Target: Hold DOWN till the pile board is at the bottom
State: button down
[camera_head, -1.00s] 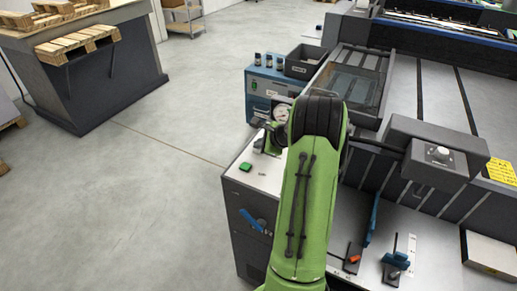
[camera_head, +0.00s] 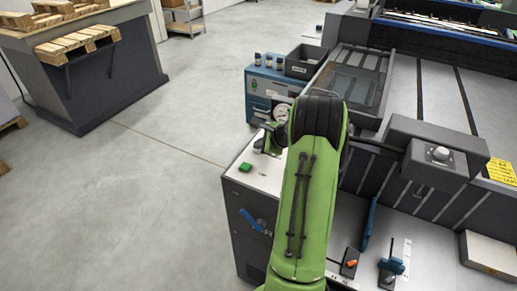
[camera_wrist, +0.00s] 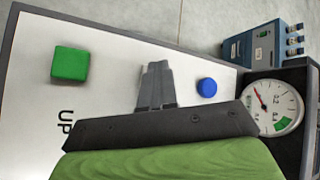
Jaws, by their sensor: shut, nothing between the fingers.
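A white control panel fills the left of the wrist view (camera_wrist: 120,65). On it are a square green button (camera_wrist: 69,64) with "UP" printed beside it and a round blue button (camera_wrist: 206,87). No DOWN label shows; my gripper covers part of the panel. My gripper (camera_wrist: 157,70) is shut and empty, its fingertips over the panel between the two buttons. I cannot tell whether they touch it. In the head view the green button (camera_head: 245,167) also shows, while my arm mostly hides the gripper. I cannot make out the pile board.
A pressure gauge (camera_wrist: 273,107) stands right of the panel, near a blue box (camera_head: 268,92) with small bottles on top. A dark tray (camera_head: 304,61) sits behind. The press bed with levers (camera_head: 392,265) lies to the right. Open floor (camera_head: 150,190) lies left.

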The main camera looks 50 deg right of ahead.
dwell(0.8)
jog(key=shift+r+p, duration=0.85)
jog(key=shift+p, duration=0.05)
notch_tip(320, 180, up, 5)
jog(key=p, duration=0.4)
jog(key=shift+p, duration=0.35)
